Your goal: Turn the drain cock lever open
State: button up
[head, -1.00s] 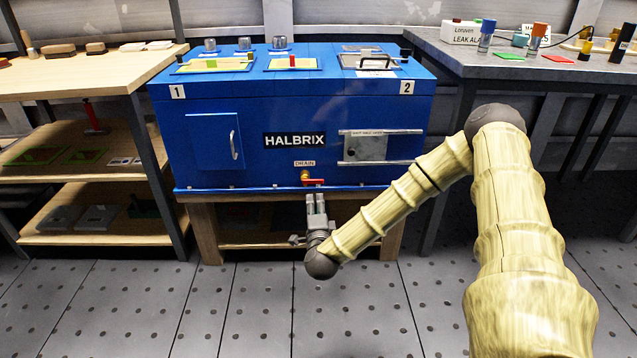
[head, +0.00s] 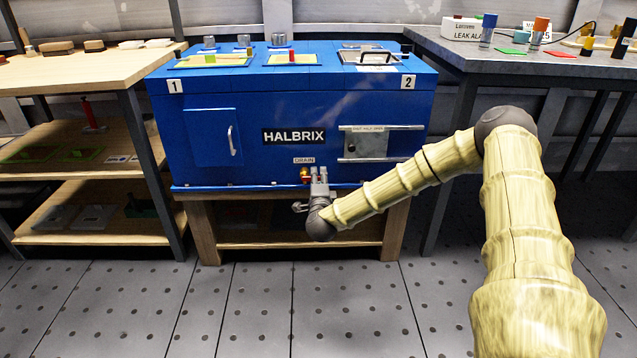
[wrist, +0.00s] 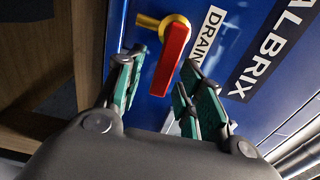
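The drain cock is on the lower front of the blue HALBRIX cabinet (head: 380,108), under the DRAIN label (head: 304,160). Its brass body (head: 304,174) shows just left of my fingers in the head view, where my gripper (head: 319,171) hides the lever. In the wrist view, the red lever (wrist: 172,60) runs from the brass pivot (wrist: 150,22) down between my fingertips. My gripper (wrist: 165,85) is open, one finger on each side of the lever. I see a gap on both sides; whether a finger touches it is unclear.
A small blue door (head: 212,140) and a metal latch plate (head: 366,145) are on the cabinet front. The cabinet stands on a wooden stand (head: 207,235). A wooden shelf unit (head: 90,85) is at left, a grey bench (head: 480,66) at right. The floor in front is clear.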

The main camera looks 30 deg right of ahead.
jog(key=shift+w+d, duration=0.1)
jog(key=shift+w, duration=0.1)
grip_shut()
jog(key=shift+r, duration=0.15)
